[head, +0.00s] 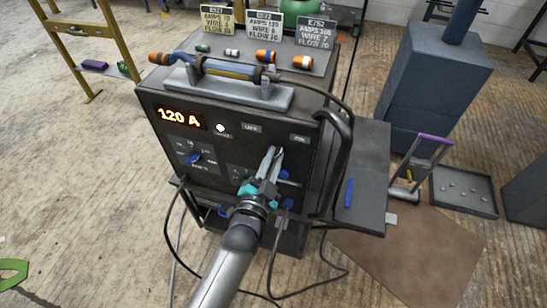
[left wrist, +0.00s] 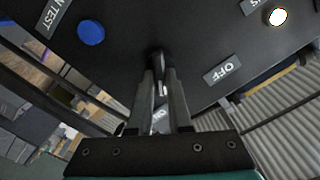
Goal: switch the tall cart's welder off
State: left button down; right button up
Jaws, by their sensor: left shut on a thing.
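The dark welder (head: 172,152) stands in front of me, its amber display (head: 179,118) reading 120 A. A round lamp (head: 222,128) on its front glows white; it also shows in the left wrist view (left wrist: 277,16). An OFF label (head: 252,127) and an ON label (head: 299,138) sit to its right. My left gripper (head: 274,154) is at the panel below these labels, shut on a small dark switch (left wrist: 156,58). The fingers hide much of the switch, so its position is unclear. The OFF label (left wrist: 222,72) lies beside the fingertips. My right gripper is out of view.
A torch (head: 215,68) lies on the welder's top. Sign cards (head: 264,27) and several small coloured parts stand behind. A side shelf (head: 369,165) holds a blue stick (head: 349,192). Cables hang around my left arm. A blue-grey block (head: 435,75) and tray (head: 463,190) are at right.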

pick_arm(q)
jog(key=n, duration=0.5)
jog(key=n+p, duration=0.1)
jog(key=n, duration=0.9)
jog(key=shift+w+a, duration=0.1)
jog(key=shift+a, duration=0.3)
jog(key=shift+n, duration=0.3)
jog(key=c, duration=0.8)
grip_release()
jog(key=shift+c, duration=0.2)
jog(key=shift+p, duration=0.3)
jog(key=p+v, duration=0.1)
jog(key=v, duration=1.4)
jog(key=shift+p, duration=0.35)
